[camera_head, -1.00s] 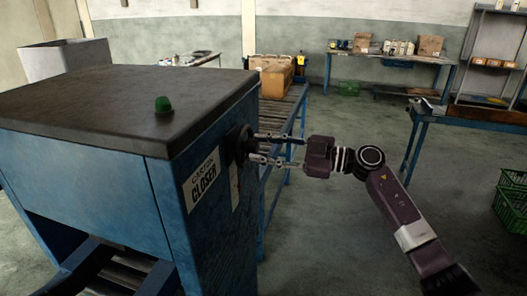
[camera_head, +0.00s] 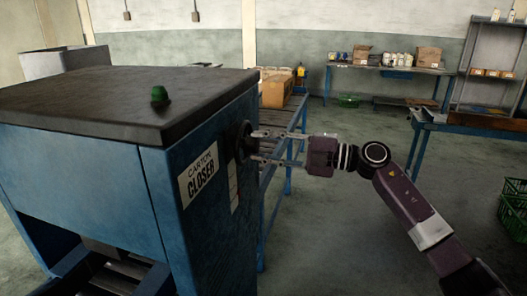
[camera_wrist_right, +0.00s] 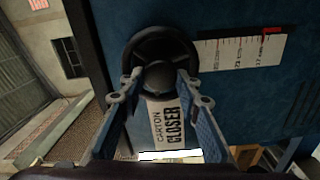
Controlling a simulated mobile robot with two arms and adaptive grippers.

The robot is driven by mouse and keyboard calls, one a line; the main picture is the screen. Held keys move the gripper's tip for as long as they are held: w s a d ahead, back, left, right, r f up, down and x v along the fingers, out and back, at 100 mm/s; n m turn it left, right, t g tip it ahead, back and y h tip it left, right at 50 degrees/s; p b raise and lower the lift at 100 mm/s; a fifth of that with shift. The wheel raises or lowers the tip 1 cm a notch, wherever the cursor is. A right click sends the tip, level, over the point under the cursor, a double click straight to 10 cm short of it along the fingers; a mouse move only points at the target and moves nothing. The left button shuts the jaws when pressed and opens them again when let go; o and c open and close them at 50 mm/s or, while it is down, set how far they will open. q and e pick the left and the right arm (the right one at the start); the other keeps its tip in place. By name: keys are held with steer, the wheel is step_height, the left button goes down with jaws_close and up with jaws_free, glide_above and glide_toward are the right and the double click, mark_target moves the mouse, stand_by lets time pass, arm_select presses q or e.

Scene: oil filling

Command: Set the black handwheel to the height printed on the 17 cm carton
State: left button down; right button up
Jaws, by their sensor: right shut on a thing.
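The black handwheel (camera_head: 241,142) sits on the side of the blue carton closer (camera_head: 215,225), beside its label. In the right wrist view the wheel (camera_wrist_right: 160,40) faces me, its hub between my fingers. My right gripper (camera_head: 254,147) is shut on the handwheel; its fingertips also show in the right wrist view (camera_wrist_right: 159,80). A white height scale (camera_wrist_right: 240,53) is right of the wheel there, with a red marker (camera_wrist_right: 271,30) near its right end, by a label that looks like 17 cm. A brown carton (camera_head: 275,92) stands behind the machine; its print is unreadable. My left gripper is out of view.
A roller conveyor (camera_head: 297,108) runs behind the machine. A workbench (camera_head: 425,117) stands at right, with green crates (camera_head: 514,210) below. Open floor lies around my right arm.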

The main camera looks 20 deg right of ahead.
steer(key=shift+f+n, duration=0.1)
steer(key=shift+n, duration=0.3)
steer(key=o, duration=1.2)
steer(key=shift+c, duration=0.2)
steer(key=v, duration=1.2)
